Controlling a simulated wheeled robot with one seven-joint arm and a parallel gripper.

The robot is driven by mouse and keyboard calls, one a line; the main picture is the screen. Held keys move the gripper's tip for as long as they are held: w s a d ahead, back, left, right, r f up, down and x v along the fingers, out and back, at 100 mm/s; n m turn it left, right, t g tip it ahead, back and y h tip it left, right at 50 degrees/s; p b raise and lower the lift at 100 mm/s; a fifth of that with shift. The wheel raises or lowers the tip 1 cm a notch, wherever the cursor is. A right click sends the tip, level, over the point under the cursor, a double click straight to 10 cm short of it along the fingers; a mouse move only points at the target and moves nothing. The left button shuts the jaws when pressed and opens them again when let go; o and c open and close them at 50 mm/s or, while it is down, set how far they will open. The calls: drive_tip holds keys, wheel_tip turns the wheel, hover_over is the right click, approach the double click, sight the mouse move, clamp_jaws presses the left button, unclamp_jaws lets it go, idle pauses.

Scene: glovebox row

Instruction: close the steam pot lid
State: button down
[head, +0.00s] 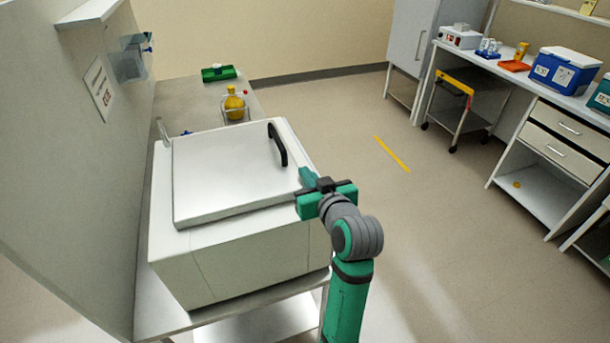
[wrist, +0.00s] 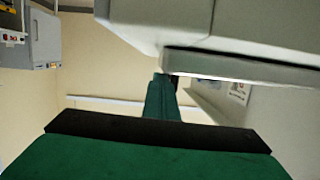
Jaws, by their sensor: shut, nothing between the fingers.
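The steam pot (head: 235,265) is a large white box on a bench, in the middle of the head view. Its flat pale grey lid (head: 225,175) lies over the top, with a black bar handle (head: 279,145) on its right side. I cannot tell whether the lid sits fully flush. My green gripper (head: 306,178) is shut and empty at the lid's right edge, a little nearer than the handle. In the wrist view the fingers (wrist: 161,98) reach up to the edge of a pale slab (wrist: 240,66); I cannot tell whether they touch it.
A wall panel (head: 70,150) rises close on the left. Open floor (head: 430,220) lies to the right, before a desk with boxes and a small cart (head: 465,110).

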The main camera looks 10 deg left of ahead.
wheel_tip(320, 180, up, 4)
drive_tip(key=shift+f, duration=0.1)
drive_tip(key=v, duration=1)
